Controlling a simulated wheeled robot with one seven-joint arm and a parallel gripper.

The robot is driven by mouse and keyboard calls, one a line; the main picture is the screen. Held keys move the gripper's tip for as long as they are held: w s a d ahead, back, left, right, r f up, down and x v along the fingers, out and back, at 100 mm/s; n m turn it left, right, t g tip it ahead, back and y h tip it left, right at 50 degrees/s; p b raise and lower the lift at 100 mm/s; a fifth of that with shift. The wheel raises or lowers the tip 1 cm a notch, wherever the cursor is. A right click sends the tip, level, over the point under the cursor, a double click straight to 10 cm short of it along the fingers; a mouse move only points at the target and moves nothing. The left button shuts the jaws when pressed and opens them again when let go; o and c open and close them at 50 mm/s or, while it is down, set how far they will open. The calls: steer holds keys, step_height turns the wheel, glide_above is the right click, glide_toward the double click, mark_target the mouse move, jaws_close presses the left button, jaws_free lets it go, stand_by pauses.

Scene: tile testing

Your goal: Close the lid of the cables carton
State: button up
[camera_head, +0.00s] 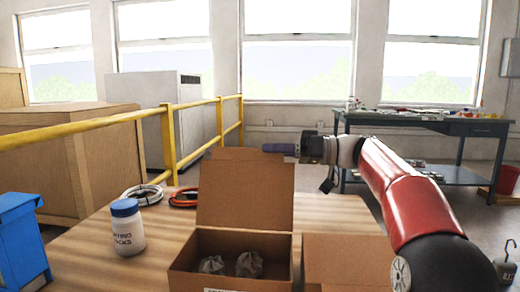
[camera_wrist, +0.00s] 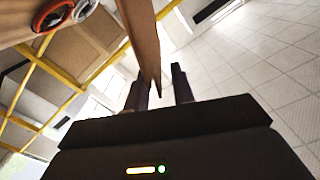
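A brown carton (camera_head: 228,262) stands on the table at the front, with crumpled grey packs inside. Its lid (camera_head: 245,190) stands up open at the back. Any label naming it is cut off, so I cannot tell if it is the cables carton. My gripper (camera_head: 281,148) is at the lid's upper right corner. In the wrist view my gripper's fingers (camera_wrist: 160,88) are apart, and the brown panel (camera_wrist: 145,40), apparently the lid, reaches edge-on toward the gap between them. I cannot tell whether they touch it.
A second carton (camera_head: 342,262) stands close on the right, partly cut off. A white jar (camera_head: 127,230) and coiled white (camera_head: 142,195) and orange-red (camera_head: 184,198) cables lie to the left on the wooden table (camera_head: 90,240). A yellow rail (camera_head: 90,130) runs behind; a blue bin (camera_head: 20,240) is far left.

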steer(key=shift+w+a, duration=0.15)
steer(key=shift+a, duration=0.65)
steer(key=shift+w+a, duration=0.15)
steer(key=shift+a, duration=0.6)
steer(key=shift+c, duration=0.5)
jaws_close()
